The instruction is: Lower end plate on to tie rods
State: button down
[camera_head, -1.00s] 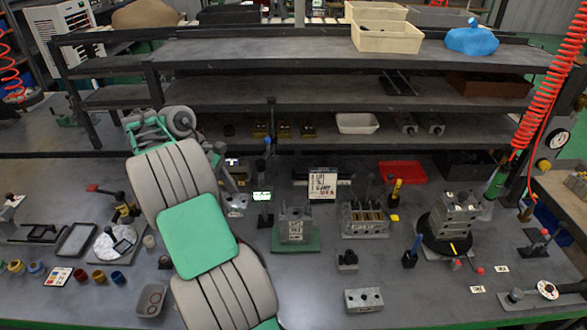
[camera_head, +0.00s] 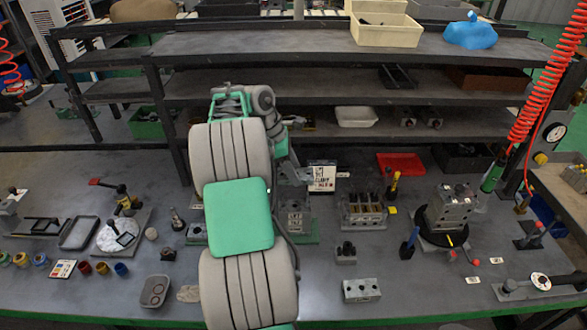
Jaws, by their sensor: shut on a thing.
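My arm reaches up from the bottom of the head view and bends over the bench. My gripper (camera_head: 302,174) is at its far end, just above and behind the valve block stack (camera_head: 295,217) on a green base. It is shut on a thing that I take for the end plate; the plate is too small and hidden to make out. The stack is partly covered by my arm. The tie rods cannot be told clearly. No contact between plate and stack can be seen.
A grey block with several bores (camera_head: 364,211) stands right of the stack. A holed grey block (camera_head: 361,290) lies in front. A block stack on a round black turntable (camera_head: 443,238) is at right. A small sign (camera_head: 322,177) stands behind. Shelves (camera_head: 330,90) rise at the back.

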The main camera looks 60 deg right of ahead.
aim_at(280, 176)
notch_tip(280, 176, down, 4)
jog(key=shift+f+b, duration=0.2)
jog(key=shift+b, duration=0.65)
jog(key=shift+p, duration=1.5)
dwell(0.4)
jog(key=shift+f+b, duration=1.25)
jog(key=shift+f, duration=2.45)
jog(key=shift+c, duration=2.4)
grip_release()
jog(key=shift+f, duration=0.1)
jog(key=shift+w, duration=0.1)
jog(key=v, duration=0.7)
jog(key=shift+a+r, duration=0.1)
jog(key=shift+r, duration=0.3)
